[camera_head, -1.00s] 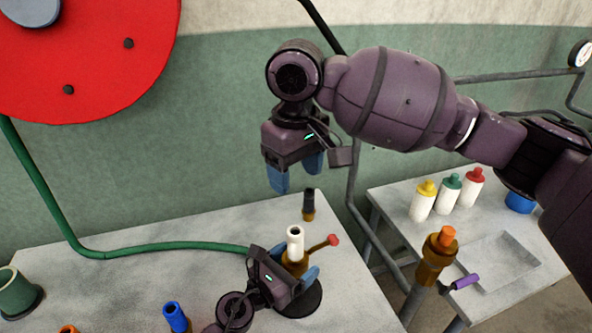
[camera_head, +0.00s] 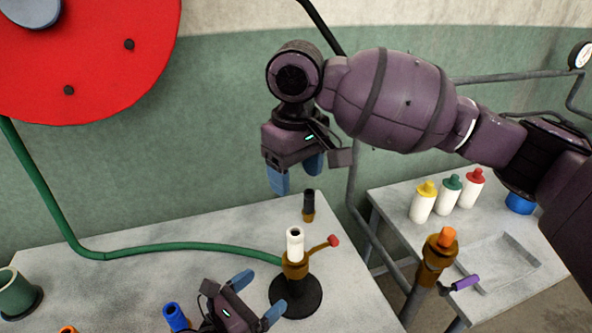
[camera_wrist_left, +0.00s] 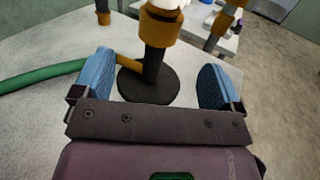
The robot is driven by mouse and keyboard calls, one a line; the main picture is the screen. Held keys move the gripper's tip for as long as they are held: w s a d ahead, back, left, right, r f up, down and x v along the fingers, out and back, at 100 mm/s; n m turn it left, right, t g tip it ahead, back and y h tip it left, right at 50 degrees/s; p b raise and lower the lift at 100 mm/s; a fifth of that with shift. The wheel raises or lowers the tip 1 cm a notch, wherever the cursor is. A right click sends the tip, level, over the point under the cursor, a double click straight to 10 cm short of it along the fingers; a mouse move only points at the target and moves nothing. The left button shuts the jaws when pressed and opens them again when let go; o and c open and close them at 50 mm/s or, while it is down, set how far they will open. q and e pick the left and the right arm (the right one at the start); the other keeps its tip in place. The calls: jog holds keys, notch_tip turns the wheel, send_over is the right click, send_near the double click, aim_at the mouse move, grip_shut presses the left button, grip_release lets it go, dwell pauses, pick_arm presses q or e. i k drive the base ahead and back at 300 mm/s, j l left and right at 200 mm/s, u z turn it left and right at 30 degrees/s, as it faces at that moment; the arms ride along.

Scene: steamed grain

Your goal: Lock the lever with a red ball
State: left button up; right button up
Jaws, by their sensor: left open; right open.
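The lever with a red ball (camera_head: 333,240) sticks out to the right and slightly up from a brass fitting (camera_head: 294,266). The fitting carries a white upright tube (camera_head: 295,244) and stands on a black round base (camera_head: 296,297). My left gripper (camera_head: 258,296) is open, lower left of the fitting and apart from it. In the left wrist view the fitting (camera_wrist_left: 160,28) stands ahead, between the lines of the two blue fingers; the red ball is not visible there. My right gripper (camera_head: 296,172) is open and empty, hanging above the table's back edge.
A green hose (camera_head: 165,247) runs to the fitting. A small black-and-brass piece (camera_head: 308,205) stands behind it, a blue-topped one (camera_head: 174,316) at front left. A second table (camera_head: 400,198) at right holds several bottles.

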aim_at(332, 242)
jog(key=k, duration=1)
